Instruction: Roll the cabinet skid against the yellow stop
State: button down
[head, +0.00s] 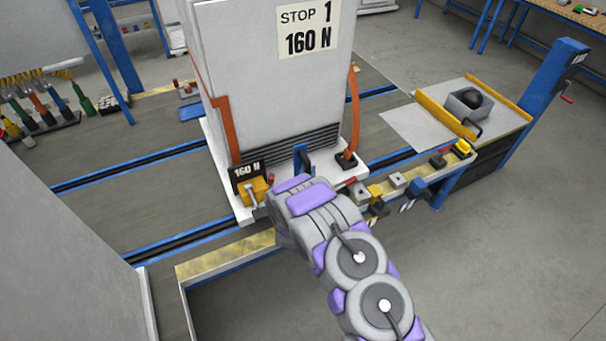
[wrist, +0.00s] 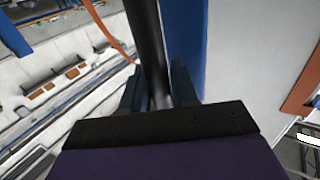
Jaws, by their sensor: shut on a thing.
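The cabinet (head: 265,75) is a tall light-grey box marked "STOP 1 160 N". It stands upright on a white skid (head: 217,152) with orange straps on both sides, over blue-edged rails. In the wrist view my gripper (wrist: 160,88) is shut on a dark round bar (wrist: 147,35) beside a blue upright (wrist: 184,40). In the head view my arm hides the fingertips at the skid's near edge, below a blue bracket (head: 300,158). Yellow bars (head: 447,115) stand on the platform at right; I cannot tell which yellow part is the stop.
A display reading "160 N" (head: 248,170) sits beside a yellow block (head: 256,190) on the skid. A bench ledge with small parts (head: 398,180) lies right of my arm. A blue post (head: 553,75) stands at far right. The floor at lower right is clear.

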jog(key=shift+w+d+r, duration=0.15)
jog(key=shift+w+d, duration=0.05)
jog(key=shift+d, duration=0.35)
jog(key=c, duration=1.2)
grip_release()
jog(key=shift+d, duration=0.2)
jog(key=shift+o, duration=0.9)
jog(key=shift+w+d, duration=0.1)
jog(key=shift+d, duration=0.15)
jog(key=shift+a+f, duration=0.2)
jog(key=shift+a, duration=0.15)
jog(key=shift+s, duration=0.25)
jog(key=shift+s+a, duration=0.1)
jog(key=shift+s, duration=0.25)
jog(key=s+p, duration=0.3)
jog(key=s, duration=1.3)
jog(key=shift+s+a, duration=0.15)
jog(key=shift+a, duration=0.2)
